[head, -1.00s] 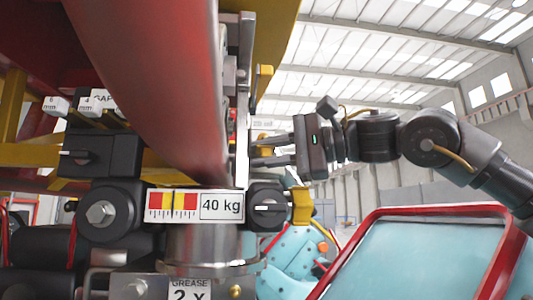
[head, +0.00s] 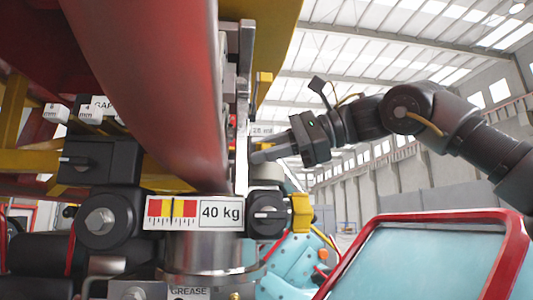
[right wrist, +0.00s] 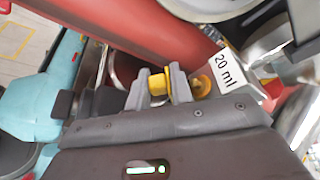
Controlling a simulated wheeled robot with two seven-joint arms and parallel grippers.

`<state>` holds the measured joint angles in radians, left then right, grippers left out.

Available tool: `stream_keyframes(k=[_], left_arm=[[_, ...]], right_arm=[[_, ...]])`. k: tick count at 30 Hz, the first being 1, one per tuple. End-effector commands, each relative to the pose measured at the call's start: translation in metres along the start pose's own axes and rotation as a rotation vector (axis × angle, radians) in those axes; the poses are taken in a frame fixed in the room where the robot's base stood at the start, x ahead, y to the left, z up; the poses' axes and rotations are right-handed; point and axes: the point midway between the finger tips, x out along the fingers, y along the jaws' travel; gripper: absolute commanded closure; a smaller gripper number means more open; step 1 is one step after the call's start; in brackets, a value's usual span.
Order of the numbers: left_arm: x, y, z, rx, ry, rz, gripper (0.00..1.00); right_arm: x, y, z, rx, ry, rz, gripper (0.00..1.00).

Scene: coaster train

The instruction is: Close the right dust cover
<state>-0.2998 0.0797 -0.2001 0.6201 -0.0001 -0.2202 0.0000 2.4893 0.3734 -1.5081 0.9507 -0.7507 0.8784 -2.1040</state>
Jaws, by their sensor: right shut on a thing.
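My right gripper (head: 258,157) reaches in from the right, beside the red tube and a vertical metal strip. In the right wrist view its two fingers (right wrist: 162,88) are closed on a small yellow part (right wrist: 157,84). This yellow part looks like the right dust cover, but I cannot tell for sure. My left gripper is not in view.
The thick red tube (head: 155,80) fills the upper left. A "40 kg" label (head: 220,213) and a black knob (head: 266,214) with a yellow piece (head: 301,213) sit below the gripper. A red-framed light blue panel (head: 430,260) stands at the lower right.

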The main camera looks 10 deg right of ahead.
Motion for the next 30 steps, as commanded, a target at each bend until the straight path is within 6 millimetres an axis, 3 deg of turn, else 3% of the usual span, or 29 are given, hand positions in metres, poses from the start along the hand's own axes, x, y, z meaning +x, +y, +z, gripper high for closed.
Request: stream_keyframes(k=[22, 23, 24, 27, 30], left_arm=[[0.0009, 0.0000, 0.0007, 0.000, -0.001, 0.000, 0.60], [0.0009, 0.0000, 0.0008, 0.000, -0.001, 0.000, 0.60], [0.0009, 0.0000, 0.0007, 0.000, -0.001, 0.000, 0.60], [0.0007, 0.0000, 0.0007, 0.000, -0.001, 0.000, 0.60], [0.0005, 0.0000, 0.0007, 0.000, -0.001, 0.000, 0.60]], right_arm=[[0.0034, 0.0024, -0.0009, 0.101, 0.003, 0.057, 1.00], [0.0034, 0.0024, -0.0009, 0.100, 0.003, 0.057, 0.75], [0.0035, 0.0023, -0.0009, 0.100, 0.003, 0.057, 0.70], [0.0024, 0.0012, -0.0002, 0.098, 0.002, 0.052, 0.60], [0.0012, -0.0001, 0.0007, 0.095, 0.001, 0.048, 0.60]])
